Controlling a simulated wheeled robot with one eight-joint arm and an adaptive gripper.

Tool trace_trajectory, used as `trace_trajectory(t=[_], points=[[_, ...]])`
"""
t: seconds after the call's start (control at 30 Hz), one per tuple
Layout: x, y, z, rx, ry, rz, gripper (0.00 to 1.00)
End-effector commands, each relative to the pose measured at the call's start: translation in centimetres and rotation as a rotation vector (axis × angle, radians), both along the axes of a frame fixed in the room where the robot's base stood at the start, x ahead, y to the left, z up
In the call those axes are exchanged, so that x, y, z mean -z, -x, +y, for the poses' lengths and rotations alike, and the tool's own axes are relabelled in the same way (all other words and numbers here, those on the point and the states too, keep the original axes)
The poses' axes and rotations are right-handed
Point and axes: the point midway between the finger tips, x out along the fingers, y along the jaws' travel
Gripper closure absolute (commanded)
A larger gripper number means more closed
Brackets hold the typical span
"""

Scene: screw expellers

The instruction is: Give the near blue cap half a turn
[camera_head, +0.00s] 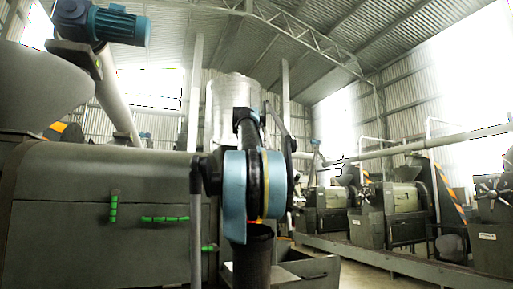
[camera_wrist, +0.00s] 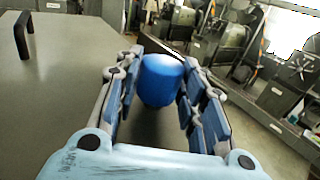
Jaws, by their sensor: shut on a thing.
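The blue cap (camera_wrist: 162,80) shows in the wrist view as a smooth, rounded blue cylinder at the far end of my fingers. My gripper (camera_wrist: 160,69) is shut on it, with one jointed finger along its left side and one along its right. The cap's lower part and what it sits on are hard to make out between the fingers. In the head view my own arm stands in the middle, and I cannot make out the cap or the fingertips there. I see no second blue cap.
A grey machine body (camera_head: 90,240) with green handles (camera_head: 165,219) fills the left of the head view. A blue motor (camera_head: 122,26) hangs above it. More machines (camera_head: 400,205) stand at the right. A black handle (camera_wrist: 22,35) rises from the flat grey surface (camera_wrist: 50,85) left of my fingers.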

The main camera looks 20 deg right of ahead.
Motion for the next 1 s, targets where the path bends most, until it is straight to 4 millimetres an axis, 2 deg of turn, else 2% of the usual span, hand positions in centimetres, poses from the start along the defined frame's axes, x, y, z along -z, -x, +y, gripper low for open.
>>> trace_trajectory(t=[0.07, 0.1, 0.2, 0.67, 1.0], points=[[0.0, -0.1, 0.1, -0.004, -0.001, -0.001, 0.87], [0.0, -0.1, 0.1, -0.004, -0.001, -0.001, 0.61], [0.0, -0.1, 0.1, -0.003, -0.001, -0.001, 0.42], [0.0, 0.6, 0.4, -0.002, 0.0, 0.0, 0.42], [0.1, 5.0, 3.2, -0.003, -0.001, 0.001, 0.42]])
